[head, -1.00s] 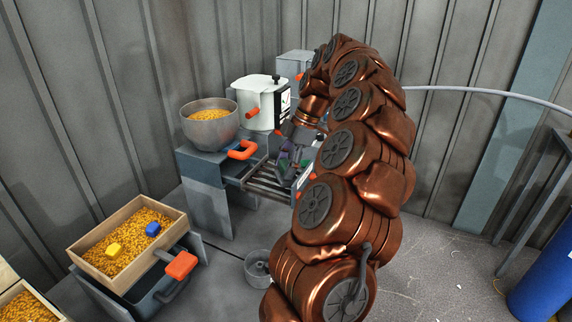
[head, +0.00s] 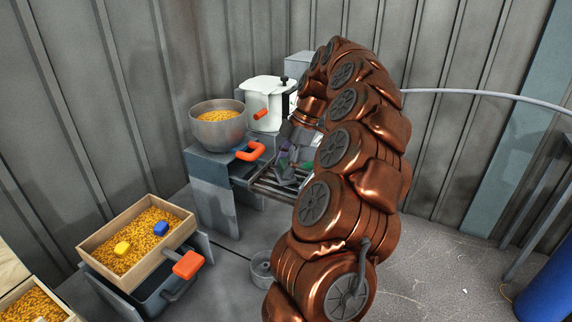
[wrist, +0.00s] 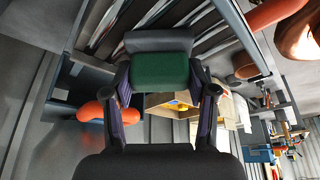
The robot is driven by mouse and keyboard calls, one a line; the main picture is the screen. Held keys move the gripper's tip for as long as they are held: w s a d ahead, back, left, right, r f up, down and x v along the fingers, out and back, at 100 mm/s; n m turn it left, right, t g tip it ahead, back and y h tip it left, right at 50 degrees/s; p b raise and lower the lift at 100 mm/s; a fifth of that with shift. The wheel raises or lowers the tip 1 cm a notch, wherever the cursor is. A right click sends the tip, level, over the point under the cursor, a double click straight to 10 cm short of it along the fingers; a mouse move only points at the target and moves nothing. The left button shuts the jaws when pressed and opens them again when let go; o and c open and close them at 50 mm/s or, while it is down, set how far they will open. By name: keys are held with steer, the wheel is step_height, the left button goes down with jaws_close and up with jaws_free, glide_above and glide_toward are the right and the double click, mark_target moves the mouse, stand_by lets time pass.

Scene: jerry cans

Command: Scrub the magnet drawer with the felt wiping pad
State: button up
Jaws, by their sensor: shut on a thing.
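The magnet drawer, a grey frame with metal bars (head: 270,188), projects from a grey housing below a bowl. Its bars also show at the top of the wrist view (wrist: 160,12). My gripper (head: 290,165) is over the drawer, partly hidden by my copper-coloured arm. In the wrist view my gripper (wrist: 164,92) is shut on the felt wiping pad (wrist: 160,70), a green block with a grey top. The pad appears close to the bars, but I cannot tell whether it touches them. My arm hides the drawer's right end.
An orange handle (head: 250,151) sticks out at the housing. A bowl of yellow grain (head: 218,130) and a white pot (head: 268,105) stand above and behind. A wooden tray of grain (head: 105,263) holds a yellow and a blue block. Bare floor lies at right.

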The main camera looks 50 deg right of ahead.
steer(key=shift+w+a+f, duration=0.1)
steer(key=shift+w+a, duration=0.1)
steer(key=shift+w, duration=0.35)
steer(key=shift+w+a+f, duration=0.1)
steer(key=shift+w+a, duration=0.05)
steer(key=shift+w, duration=0.4)
steer(key=shift+r, duration=0.1)
steer(key=shift+s+d+b, duration=0.2)
steer(key=shift+s, duration=0.4)
steer(key=shift+s+d+b, duration=0.15)
steer(key=shift+s+b, duration=0.05)
steer(key=shift+s, duration=0.35)
steer(key=shift+s, duration=0.1)
steer(key=shift+s+d+b, duration=0.2)
steer(key=shift+s+b, duration=0.05)
steer(key=shift+s, duration=0.3)
steer(key=shift+s+d+b, duration=0.2)
steer(key=shift+s, duration=0.3)
steer(key=shift+w, duration=0.1)
